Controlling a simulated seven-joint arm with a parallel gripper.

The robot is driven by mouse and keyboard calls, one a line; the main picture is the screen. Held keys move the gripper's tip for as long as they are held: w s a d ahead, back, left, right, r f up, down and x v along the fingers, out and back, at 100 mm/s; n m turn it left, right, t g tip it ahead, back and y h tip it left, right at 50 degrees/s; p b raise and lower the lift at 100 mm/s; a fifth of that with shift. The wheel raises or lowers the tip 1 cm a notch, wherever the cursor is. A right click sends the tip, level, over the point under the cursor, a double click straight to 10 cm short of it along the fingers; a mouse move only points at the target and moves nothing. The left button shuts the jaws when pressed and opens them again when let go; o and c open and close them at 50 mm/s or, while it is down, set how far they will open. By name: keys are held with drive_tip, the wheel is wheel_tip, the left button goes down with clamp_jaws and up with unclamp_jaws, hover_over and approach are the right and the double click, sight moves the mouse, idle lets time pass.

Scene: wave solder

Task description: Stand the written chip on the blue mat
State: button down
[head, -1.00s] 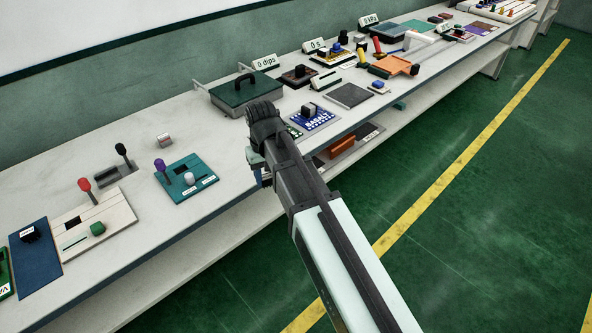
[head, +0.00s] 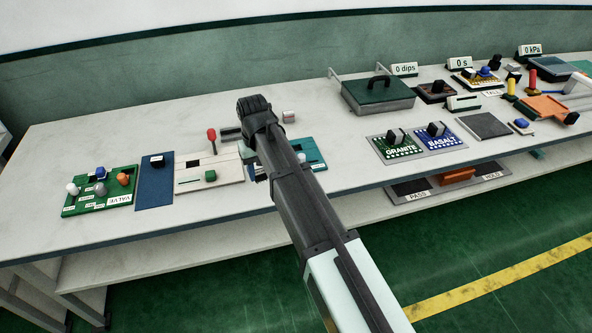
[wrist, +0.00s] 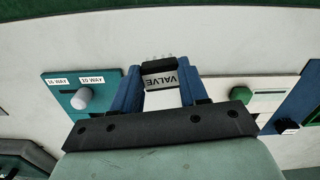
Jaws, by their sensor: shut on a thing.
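My gripper (wrist: 160,88) is shut on a chip with a black body and a white label reading VALVE (wrist: 161,79). The label appears upside down in the wrist view, and small pins show at the chip's far end. In the head view my gripper (head: 251,167) is mostly hidden by my arm and the chip cannot be made out. The blue mat (head: 154,187) lies to the left of my gripper in the head view. It shows at the right edge of the wrist view (wrist: 302,100). A small black block with a white label (head: 157,162) is on the mat.
A cream board with a red lever and green knob (head: 210,177) lies between the mat and my gripper. A teal board (head: 309,150) is partly behind my arm. A green VALVE board with several knobs (head: 100,192) lies left of the mat. Bare bench remains in front.

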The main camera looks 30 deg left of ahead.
drive_tip(key=s+a+n, duration=0.1)
drive_tip(key=s+a, duration=0.4)
drive_tip(key=a, duration=0.3)
drive_tip(key=s+a+r, duration=0.1)
drive_tip(key=s+a, duration=0.4)
drive_tip(key=a, duration=0.3)
drive_tip(key=s+a+n, duration=0.1)
drive_tip(key=s+a, duration=0.5)
drive_tip(key=a, duration=0.3)
drive_tip(key=w+a+r+m, duration=0.1)
drive_tip(key=w+a+m, duration=0.1)
drive_tip(key=a+m, duration=0.6)
drive_tip(key=shift+w+a+r+m, duration=0.2)
drive_tip(key=shift+w+a+m, duration=0.1)
drive_tip(key=shift+a, duration=0.05)
drive_tip(key=shift+f, duration=0.1)
drive_tip(key=shift+f, duration=2.9)
drive_tip(key=shift+f, duration=0.5)
drive_tip(key=c, duration=0.5)
unclamp_jaws()
